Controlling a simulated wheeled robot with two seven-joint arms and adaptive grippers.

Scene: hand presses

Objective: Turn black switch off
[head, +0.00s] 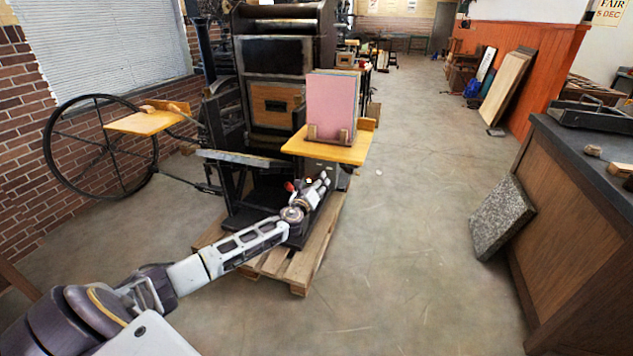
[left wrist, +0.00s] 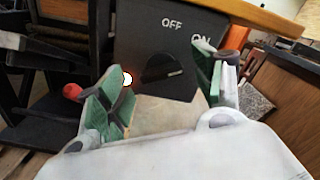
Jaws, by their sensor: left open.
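The black switch (left wrist: 163,69) is a round knob on a dark box, shown in the left wrist view. Its raised bar lies nearly level, with a white mark at the right end, on the side of the ON label (left wrist: 201,39). The OFF label (left wrist: 172,23) is above the knob. My left gripper (left wrist: 163,78) is open, with one green-padded finger at each side of the knob; I cannot tell whether either touches it. In the head view my left gripper (head: 318,190) is low at the press, and the switch is hidden there. My right gripper is not in view.
A wooden shelf (head: 340,151) with pink boards overhangs the switch area. The press stands on a wooden pallet (head: 300,277). A red knob (left wrist: 72,91) is left of my gripper.

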